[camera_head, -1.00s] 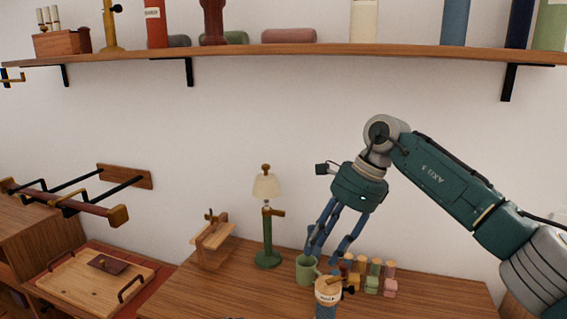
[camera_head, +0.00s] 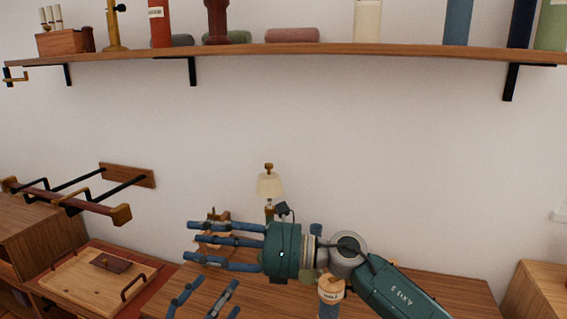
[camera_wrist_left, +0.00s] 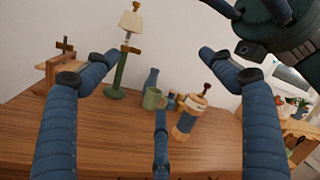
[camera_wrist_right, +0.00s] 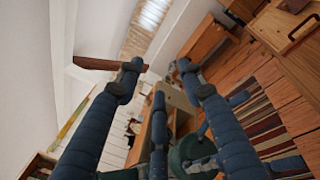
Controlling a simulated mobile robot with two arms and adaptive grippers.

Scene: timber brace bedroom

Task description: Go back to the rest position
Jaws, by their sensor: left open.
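My right gripper (camera_head: 215,246) reaches in from the right over the desk and points left. Its fingers are spread and empty. It hides part of the desk and the things behind it. In the right wrist view its fingers (camera_wrist_right: 160,80) stand apart with nothing between them. My left gripper (camera_head: 203,300) is at the bottom of the head view, below the right one, open and empty. In the left wrist view its open fingers (camera_wrist_left: 150,75) face the desk, and part of the right gripper (camera_wrist_left: 275,25) shows close by at the upper right.
The desk (camera_wrist_left: 110,145) holds a lamp (camera_head: 269,186), a green mug (camera_wrist_left: 153,98), a cork-topped jar (camera_head: 330,291) and a wooden stand. A long shelf (camera_head: 300,49) runs above. A tray (camera_head: 95,280) and wall rack (camera_head: 70,200) are at left. The wall area between is clear.

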